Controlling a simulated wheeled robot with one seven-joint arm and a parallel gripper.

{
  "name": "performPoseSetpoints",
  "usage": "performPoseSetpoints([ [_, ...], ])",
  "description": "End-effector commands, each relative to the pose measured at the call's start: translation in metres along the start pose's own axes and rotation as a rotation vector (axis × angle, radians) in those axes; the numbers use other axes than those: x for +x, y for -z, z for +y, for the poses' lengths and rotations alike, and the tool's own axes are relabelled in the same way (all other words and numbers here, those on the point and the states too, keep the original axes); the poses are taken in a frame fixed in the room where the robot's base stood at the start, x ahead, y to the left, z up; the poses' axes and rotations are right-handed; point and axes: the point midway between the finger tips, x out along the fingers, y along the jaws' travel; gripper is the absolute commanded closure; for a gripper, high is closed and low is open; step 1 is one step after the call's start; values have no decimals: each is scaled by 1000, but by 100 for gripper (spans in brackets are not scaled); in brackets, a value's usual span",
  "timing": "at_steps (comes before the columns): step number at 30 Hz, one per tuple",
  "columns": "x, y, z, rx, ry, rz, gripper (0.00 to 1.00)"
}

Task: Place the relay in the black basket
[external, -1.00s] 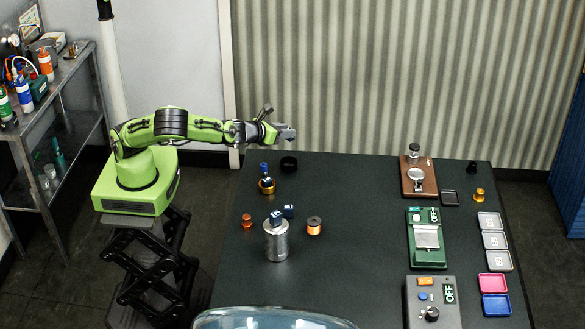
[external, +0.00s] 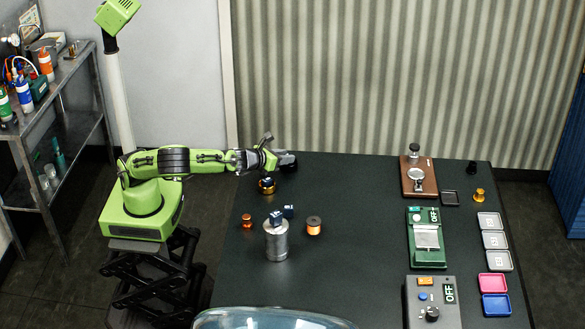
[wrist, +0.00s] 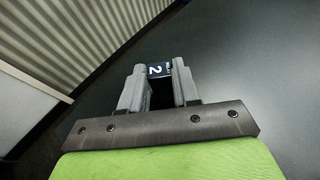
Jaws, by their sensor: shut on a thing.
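My gripper (external: 284,163) is over the back left of the dark table. In the wrist view my gripper (wrist: 160,82) is shut on a dark blue relay (wrist: 157,70) with a white "2" on it. In the external view the relay cannot be told apart from the fingers. The round black piece at the table's back left, which looks like the black basket (external: 290,156), is now mostly covered by my gripper. Whether the relay touches it cannot be told.
A gold ring (external: 267,187) stands just in front of my gripper. Devices and small trays line the right side. The table's middle is clear.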

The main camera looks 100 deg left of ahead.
Motion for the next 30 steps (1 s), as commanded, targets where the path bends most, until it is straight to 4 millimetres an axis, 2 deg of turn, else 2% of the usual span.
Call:
performPoseSetpoints([
  [2, 2, 5, 0, 0, 1, -1, 98],
  [10, 2, 4, 0, 0, 1, 0, 98],
  [11, 2, 4, 0, 0, 1, 0, 68],
  [15, 2, 4, 0, 0, 1, 0, 46],
  [17, 2, 4, 0, 0, 1, 0, 39],
  [30, 2, 4, 0, 0, 0, 0, 39],
])
